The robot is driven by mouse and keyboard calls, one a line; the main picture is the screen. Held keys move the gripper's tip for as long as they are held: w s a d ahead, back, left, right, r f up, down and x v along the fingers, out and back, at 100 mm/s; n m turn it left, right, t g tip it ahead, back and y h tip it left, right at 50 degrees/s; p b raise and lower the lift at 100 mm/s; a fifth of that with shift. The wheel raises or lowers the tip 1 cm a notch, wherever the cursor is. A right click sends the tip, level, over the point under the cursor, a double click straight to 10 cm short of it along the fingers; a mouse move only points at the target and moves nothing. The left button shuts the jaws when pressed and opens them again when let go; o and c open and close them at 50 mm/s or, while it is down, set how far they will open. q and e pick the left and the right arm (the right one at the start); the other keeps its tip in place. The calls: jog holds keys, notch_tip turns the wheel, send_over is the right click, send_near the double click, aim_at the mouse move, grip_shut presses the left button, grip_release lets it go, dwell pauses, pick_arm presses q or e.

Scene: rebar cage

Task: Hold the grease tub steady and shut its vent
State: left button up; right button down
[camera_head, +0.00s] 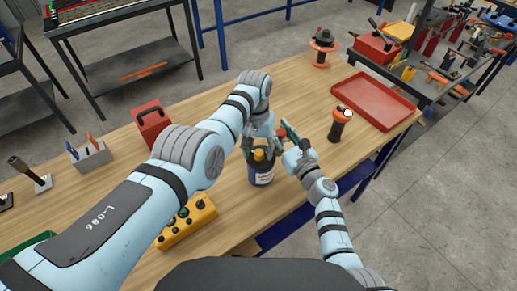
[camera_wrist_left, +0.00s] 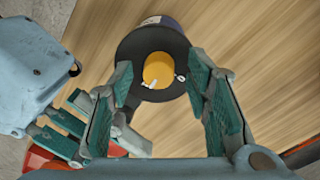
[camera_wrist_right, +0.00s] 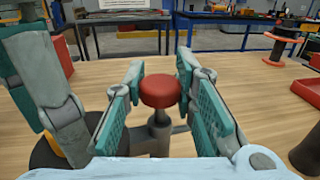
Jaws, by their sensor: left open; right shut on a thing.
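The grease tub (camera_head: 262,172) stands upright on the bench, dark blue with a pale label. From above, the left wrist view shows its black lid (camera_wrist_left: 139,45) and yellow cap (camera_wrist_left: 158,69) with small pale tabs. My left gripper (camera_head: 262,146) is over the tub, open, its fingers either side of the lid with gaps visible. My right gripper (camera_wrist_right: 160,88) is shut on a red knob (camera_wrist_right: 160,92) on a grey stem, beside the tub. I cannot tell whether the stem joins the tub.
An orange and black cylinder (camera_head: 340,124) stands right of the tub, near a red tray (camera_head: 376,100). A yellow control box (camera_head: 188,222) is in front, left. A red box (camera_head: 151,125) and grey holder (camera_head: 91,155) are further left.

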aim_at(257, 152)
pick_arm(q)
grip_shut()
jog(key=n, duration=0.4)
jog(key=shift+n, duration=0.3)
grip_release()
notch_tip(257, 152, up, 12)
jog(key=shift+a, duration=0.25)
